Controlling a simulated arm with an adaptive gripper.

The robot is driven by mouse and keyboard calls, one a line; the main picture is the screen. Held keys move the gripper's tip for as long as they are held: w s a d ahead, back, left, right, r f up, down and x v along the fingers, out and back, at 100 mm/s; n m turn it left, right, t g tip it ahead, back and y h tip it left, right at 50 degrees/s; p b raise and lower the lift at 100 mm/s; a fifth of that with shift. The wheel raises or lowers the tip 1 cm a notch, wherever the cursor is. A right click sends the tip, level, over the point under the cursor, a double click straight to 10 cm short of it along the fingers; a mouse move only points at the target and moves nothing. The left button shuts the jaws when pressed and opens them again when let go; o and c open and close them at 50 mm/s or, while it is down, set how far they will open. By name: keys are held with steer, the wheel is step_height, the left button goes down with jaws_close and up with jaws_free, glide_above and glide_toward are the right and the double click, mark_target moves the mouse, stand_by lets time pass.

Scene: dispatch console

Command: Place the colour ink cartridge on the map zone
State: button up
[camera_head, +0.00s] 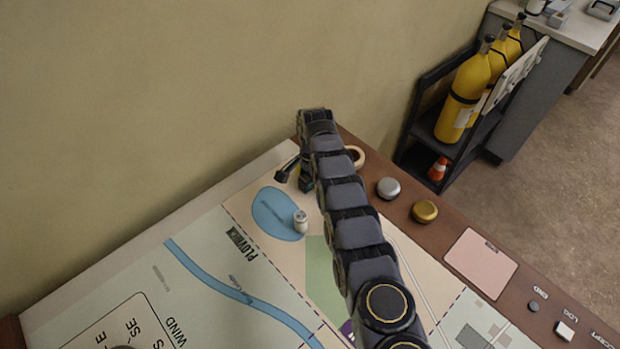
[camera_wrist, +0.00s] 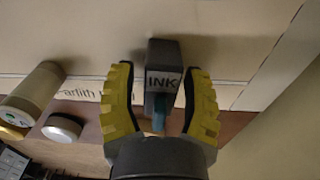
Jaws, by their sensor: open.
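The ink cartridge (camera_wrist: 164,62) is a dark block with a grey label reading INK and a bluish lower part. In the wrist view it stands between the two yellow-and-black fingers of my gripper (camera_wrist: 158,72). The fingers are open on either side, very near it; I cannot tell whether either touches. In the head view my gripper (camera_head: 289,171) is at the far corner of the map (camera_head: 235,285), mostly hidden by my arm. The map is a pale printed surface with a blue lake, a river and a green patch.
A small white cylinder (camera_head: 300,221) stands on the lake. A silver knob (camera_head: 388,188), a gold knob (camera_head: 425,211) and a pink panel (camera_head: 481,262) lie along the brown right border. A wall rises behind. A rack with yellow cylinders (camera_head: 464,95) stands beyond.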

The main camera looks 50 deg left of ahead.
step_height(320, 180, up, 11)
steer(key=shift+r, duration=0.6)
steer(key=shift+d, duration=0.1)
